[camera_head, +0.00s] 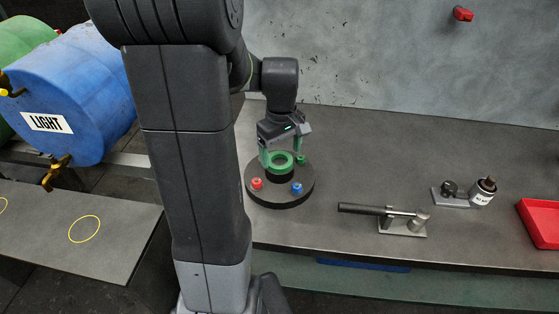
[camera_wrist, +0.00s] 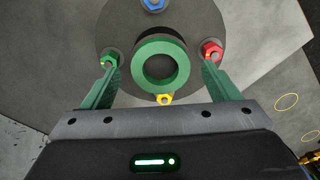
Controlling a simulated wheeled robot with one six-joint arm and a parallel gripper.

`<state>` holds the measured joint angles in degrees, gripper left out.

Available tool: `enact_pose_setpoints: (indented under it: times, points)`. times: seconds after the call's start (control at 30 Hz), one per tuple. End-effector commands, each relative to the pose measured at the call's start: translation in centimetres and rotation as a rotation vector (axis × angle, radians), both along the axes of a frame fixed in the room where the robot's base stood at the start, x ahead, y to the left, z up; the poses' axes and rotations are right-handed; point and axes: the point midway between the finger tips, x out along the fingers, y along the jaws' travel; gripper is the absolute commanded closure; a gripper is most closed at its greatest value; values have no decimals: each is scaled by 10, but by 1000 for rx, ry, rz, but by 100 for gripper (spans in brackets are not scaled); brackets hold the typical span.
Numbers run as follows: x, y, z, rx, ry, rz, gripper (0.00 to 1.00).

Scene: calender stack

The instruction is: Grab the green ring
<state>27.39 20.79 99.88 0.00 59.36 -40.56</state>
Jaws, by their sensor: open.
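The green ring (camera_head: 280,160) sits around a dark post at the middle of a round dark base on the bench. In the wrist view the ring (camera_wrist: 143,66) lies between and slightly beyond my two green fingers. My gripper (camera_head: 279,155) is open, its fingers either side of the ring with a gap to each. It also shows in the wrist view (camera_wrist: 158,80). The round base (camera_head: 290,204) carries a red nut (camera_head: 257,183), a blue nut (camera_head: 297,188) and a green nut (camera_head: 301,160) near its rim. A yellow nut (camera_wrist: 164,99) shows close to the ring in the wrist view.
A metal tool with a dark handle (camera_head: 362,209) lies right of the base. A small fixture with a labelled cylinder (camera_head: 483,191) and a red tray (camera_head: 541,222) are farther right. The grey bench (camera_head: 370,150) is clear behind the tool.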

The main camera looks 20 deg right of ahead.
Motion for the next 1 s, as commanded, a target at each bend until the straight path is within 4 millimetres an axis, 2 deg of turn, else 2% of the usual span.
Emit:
enact_pose_setpoints:
  times: [0.13,0.4,0.47,0.67,0.9,1.0]
  points:
    - [0,0,-18,1,1,0,18]
    - [0,0,-22,-1,-1,0,18]
    - [0,0,-22,-1,-1,0,26]
    - [0,0,-21,-1,-1,0,65]
    - [0,0,-21,-1,-1,0,66]
    - [1,0,-15,-1,-2,0,66]
